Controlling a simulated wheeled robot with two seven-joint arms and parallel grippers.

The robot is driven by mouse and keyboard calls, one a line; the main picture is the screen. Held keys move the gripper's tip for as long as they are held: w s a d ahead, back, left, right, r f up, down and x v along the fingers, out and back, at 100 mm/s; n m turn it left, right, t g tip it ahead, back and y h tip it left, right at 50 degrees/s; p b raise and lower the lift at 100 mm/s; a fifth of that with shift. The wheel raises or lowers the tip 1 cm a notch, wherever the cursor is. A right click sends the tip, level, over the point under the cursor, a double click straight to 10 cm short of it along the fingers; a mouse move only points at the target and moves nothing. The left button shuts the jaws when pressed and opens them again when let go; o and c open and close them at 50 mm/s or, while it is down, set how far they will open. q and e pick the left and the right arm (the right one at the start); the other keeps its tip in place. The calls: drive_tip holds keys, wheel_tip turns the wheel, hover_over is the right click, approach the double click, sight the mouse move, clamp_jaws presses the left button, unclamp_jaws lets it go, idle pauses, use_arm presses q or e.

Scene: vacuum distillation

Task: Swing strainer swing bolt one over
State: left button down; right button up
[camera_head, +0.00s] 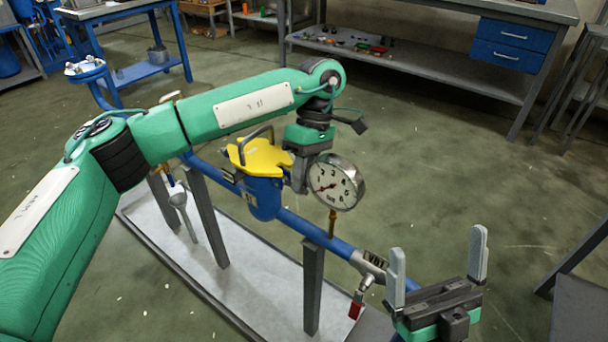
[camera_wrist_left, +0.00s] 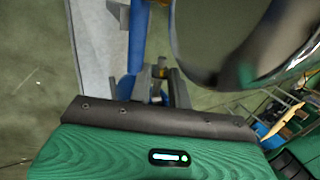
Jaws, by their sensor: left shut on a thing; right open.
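The strainer (camera_head: 264,200) is a blue pot in the blue pipe line, with a yellow lid (camera_head: 258,157) carrying a dark curved handle. My left gripper (camera_head: 299,180) points down at the right side of the lid, between it and the pressure gauge. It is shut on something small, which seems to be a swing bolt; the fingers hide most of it. In the left wrist view the left gripper's fingers (camera_wrist_left: 154,90) are close together beside the blue pipe. My right gripper (camera_head: 437,250) is open and empty at the lower right, apart from the strainer.
A round pressure gauge (camera_head: 336,183) stands just right of my left gripper; a dark round shape fills the upper right of the wrist view. The blue pipe (camera_head: 318,234) runs on grey posts above a pale tray (camera_head: 225,280). A red tag (camera_head: 356,305) hangs near my right gripper.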

use_arm(q)
drive_tip(key=r+g+h, duration=0.1)
drive_tip(key=h, duration=0.1)
drive_tip(key=w+a+m+g+h, duration=0.1)
drive_tip(key=shift+a+r+g+h+p, duration=0.2)
drive_tip(key=shift+r+g+h+p, duration=0.15)
drive_tip(key=shift+g+h, duration=0.05)
use_arm(e)
drive_tip(key=w+f+g, duration=0.1)
drive_tip(key=w+a+f+g, duration=0.1)
drive_tip(key=f, duration=0.1)
drive_tip(key=shift+w+a+g+h, duration=0.2)
drive_tip(key=shift+w+g+h, duration=0.05)
drive_tip(key=shift+g+h, duration=0.15)
use_arm(q)
drive_tip(key=c, duration=1.5)
unclamp_jaws()
drive_tip(key=shift+c, duration=0.2)
drive_tip(key=p+v, duration=0.2)
drive_tip(key=v, duration=0.5)
drive_tip(key=shift+r, duration=0.25)
use_arm(e)
wheel_tip(320, 180, down, 8)
drive_tip(key=w+a+g, duration=0.2)
drive_tip(key=g, duration=0.3)
drive_tip(key=shift+a+g, duration=0.3)
drive_tip(key=shift+a, duration=0.1)
